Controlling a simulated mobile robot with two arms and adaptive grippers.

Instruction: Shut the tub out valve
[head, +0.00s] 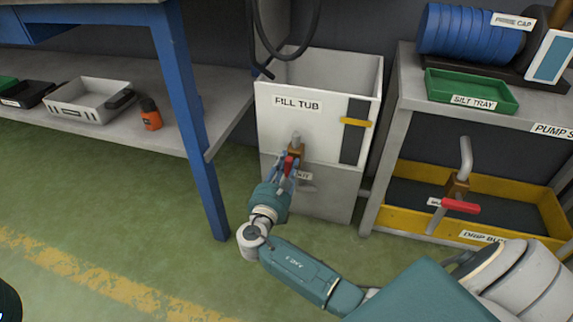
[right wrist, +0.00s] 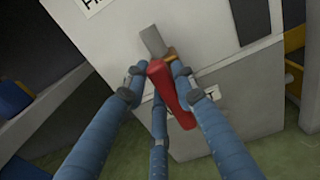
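The white fill tub (head: 275,140) stands in the middle of the head view. Its out valve is on the lower front, with a grey pipe (head: 296,138), a brass body (head: 296,150) and a red lever (head: 289,163). My right gripper (head: 284,168) is at this lever, its fingers partly hiding it. In the right wrist view, the red lever (right wrist: 172,95) runs between the blue fingers of my right gripper (right wrist: 158,78), close to the fingertips. I cannot tell if they grip it. The label below the valve is partly covered. My left gripper is out of view.
A second red-levered valve (head: 460,207) sits over the yellow drip bund (head: 400,217) at right, under a shelf with a green silt tray (head: 470,91). A blue table leg (head: 190,120) stands left of the tub. Green floor is clear at left.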

